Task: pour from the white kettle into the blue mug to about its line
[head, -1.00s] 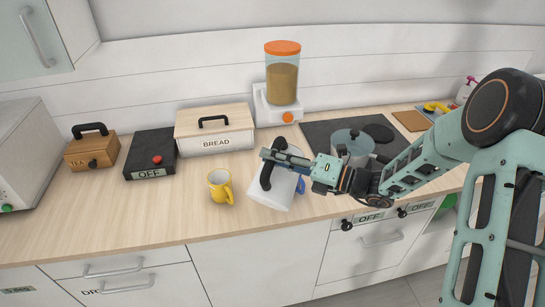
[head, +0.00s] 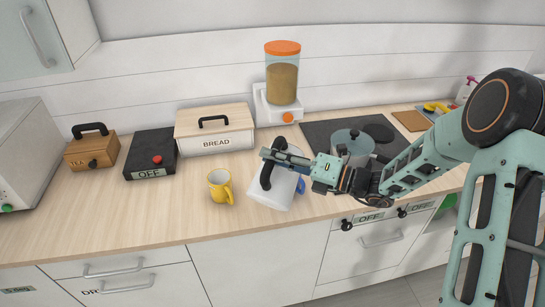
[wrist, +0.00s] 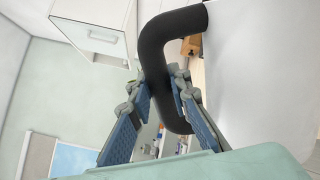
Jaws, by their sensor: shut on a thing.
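The white kettle (head: 281,190) is tilted at the counter's front, right of the yellow mug. My gripper (head: 272,157) is shut on its black handle (head: 266,174). In the wrist view, my fingers (wrist: 160,88) close around the black handle (wrist: 157,52), with the white kettle body (wrist: 250,65) on the right. Of the blue mug, only a blue handle (head: 301,186) shows past the kettle's right side. The rest of the mug, its line and its contents are hidden behind the kettle. I cannot see any stream of liquid.
A yellow mug (head: 218,190) stands just left of the kettle. Behind are a bread box (head: 216,142) and a dispenser with an orange lid (head: 283,75). A pot (head: 352,146) sits on the dark hob to the right. The counter's front left is clear.

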